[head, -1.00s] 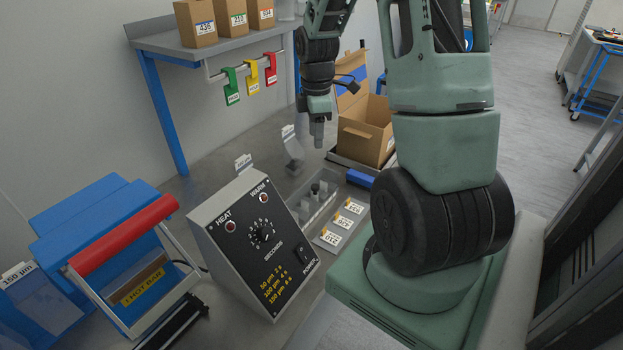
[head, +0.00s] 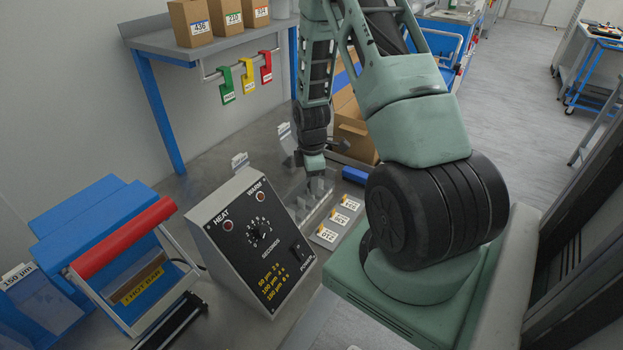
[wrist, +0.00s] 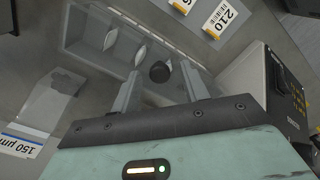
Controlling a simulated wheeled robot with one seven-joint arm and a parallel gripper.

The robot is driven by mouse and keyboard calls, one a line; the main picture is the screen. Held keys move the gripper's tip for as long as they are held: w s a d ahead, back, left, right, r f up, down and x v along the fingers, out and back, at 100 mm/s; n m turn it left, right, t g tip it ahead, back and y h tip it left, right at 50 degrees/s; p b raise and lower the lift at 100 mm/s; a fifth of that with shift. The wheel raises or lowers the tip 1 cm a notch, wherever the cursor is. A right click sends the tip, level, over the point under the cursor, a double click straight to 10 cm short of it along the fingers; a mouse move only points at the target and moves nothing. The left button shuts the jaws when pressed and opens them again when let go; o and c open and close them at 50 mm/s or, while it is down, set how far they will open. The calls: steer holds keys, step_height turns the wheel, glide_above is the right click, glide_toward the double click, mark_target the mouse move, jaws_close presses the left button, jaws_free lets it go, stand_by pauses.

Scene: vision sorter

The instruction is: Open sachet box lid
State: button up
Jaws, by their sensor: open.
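The sachet box is a clear see-through box (head: 305,217) on the bench, behind the heat sealer's control unit. In the wrist view, the box (wrist: 82,30) shows white sachets (wrist: 140,52) standing inside. A dark round knob (wrist: 160,72) on its clear lid lies between my fingers. My gripper (head: 317,187) points down over the box in the head view. In the wrist view, my gripper (wrist: 161,83) is open, with one finger on each side of the knob. I cannot tell whether the fingers touch it. The lid appears closed.
The control unit (head: 250,240) stands close by the box. Numbered cards (head: 337,220) lie beside it. A blue block (head: 355,175) and a cardboard box (head: 352,135) are behind. The blue sealer with a red handle (head: 125,238) is at left.

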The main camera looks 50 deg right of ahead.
jaws_close()
